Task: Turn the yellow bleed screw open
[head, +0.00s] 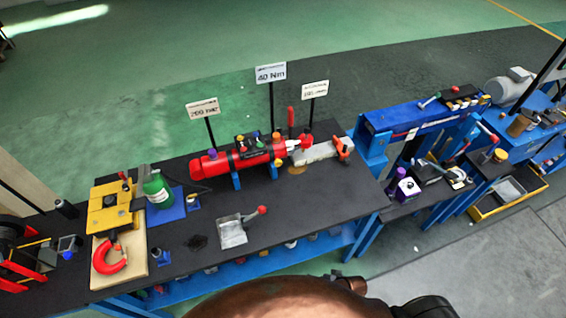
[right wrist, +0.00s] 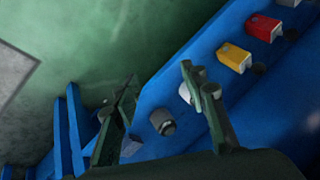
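Small yellow parts sit on top of the red cylinder (head: 225,163) on the dark bench in the head view; one is a yellow-orange knob (head: 277,136) near its right end. They are too small for me to tell which is the bleed screw. Another yellow knob (head: 500,155) stands on the blue stand at the right. My right gripper (right wrist: 160,88) shows in the right wrist view with its two dark fingers spread apart and nothing between them in its grip. It is not near the red cylinder in that view. My left gripper is in neither view.
In the right wrist view a blue shelf (right wrist: 175,85) carries a yellow block (right wrist: 234,57), a red block (right wrist: 263,27) and a grey knob (right wrist: 162,121). The bench (head: 330,195) has a metal plate (head: 232,232) with a red-knobbed lever.

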